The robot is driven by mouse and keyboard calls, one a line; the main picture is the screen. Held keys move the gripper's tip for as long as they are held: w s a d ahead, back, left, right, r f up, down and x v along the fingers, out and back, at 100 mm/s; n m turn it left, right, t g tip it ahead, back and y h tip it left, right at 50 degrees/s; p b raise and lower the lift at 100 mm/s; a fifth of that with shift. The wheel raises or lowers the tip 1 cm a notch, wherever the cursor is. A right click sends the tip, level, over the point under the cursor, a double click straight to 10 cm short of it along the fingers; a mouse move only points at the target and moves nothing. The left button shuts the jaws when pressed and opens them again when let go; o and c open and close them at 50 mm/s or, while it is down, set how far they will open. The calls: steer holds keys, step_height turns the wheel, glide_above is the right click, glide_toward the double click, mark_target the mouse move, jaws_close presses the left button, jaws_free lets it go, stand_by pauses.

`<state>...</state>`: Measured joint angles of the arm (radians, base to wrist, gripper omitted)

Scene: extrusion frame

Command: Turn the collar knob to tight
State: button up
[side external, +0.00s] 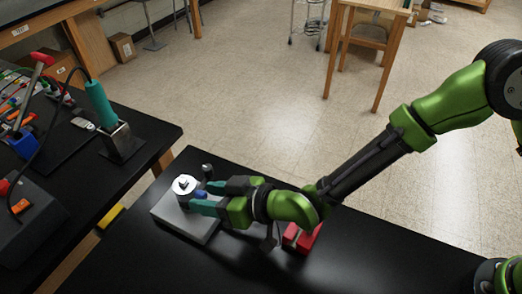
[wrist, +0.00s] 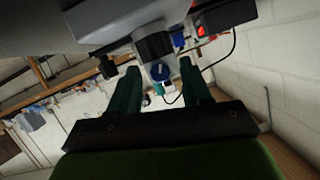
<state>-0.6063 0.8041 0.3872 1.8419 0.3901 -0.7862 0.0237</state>
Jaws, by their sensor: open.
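A grey plate (side external: 168,215) lies on the black bench and carries a round silver part (side external: 184,185). A small blue-ended knob (side external: 201,194), probably the collar knob, sits at that part's side, facing my gripper. In the wrist view it shows as a dark knob with a blue face (wrist: 160,72). My gripper (side external: 204,197) is open and level, with one teal finger on each side of the knob. In the wrist view a gap shows between the knob and each finger. I cannot read any mark on the knob for how tight it is.
A small black knob (side external: 207,170) stands at the plate's far edge, close to my far finger. A red block (side external: 301,238) lies on the bench beneath my wrist. A side bench at left holds a teal-handled tool (side external: 99,103) in a stand.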

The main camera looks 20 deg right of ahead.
steer(key=shift+s+a+n+t+h, duration=0.2)
steer(key=shift+n+t+h, duration=0.2)
steer(key=shift+n, duration=0.5)
steer(key=n+t+h, duration=0.1)
steer(key=n, duration=0.2)
steer(key=shift+t+h, duration=0.3)
steer(key=shift+t, duration=0.1)
steer(key=n+t, duration=0.1)
steer(key=n+t+h, duration=0.1)
steer(key=n, duration=0.3)
steer(key=shift+s+a+f+t, duration=0.1)
steer(key=shift+s+f+t, duration=0.15)
steer(key=shift+t, duration=0.15)
steer(key=v, duration=0.4)
steer(key=f+v, duration=0.1)
steer(key=v, duration=0.8)
steer(key=shift+s+f, duration=0.15)
steer(key=shift+s, duration=0.05)
step_height(320, 180, up, 22)
steer(key=w+d+r+m+g+y, duration=0.1)
steer(key=w+d+r+m+y, duration=0.1)
steer(key=w+d+r+m, duration=0.2)
steer(key=shift+w+d+r, duration=0.75)
steer(key=shift+w+r, duration=0.1)
steer(key=shift+w, duration=0.35)
steer(key=shift+a, duration=0.1)
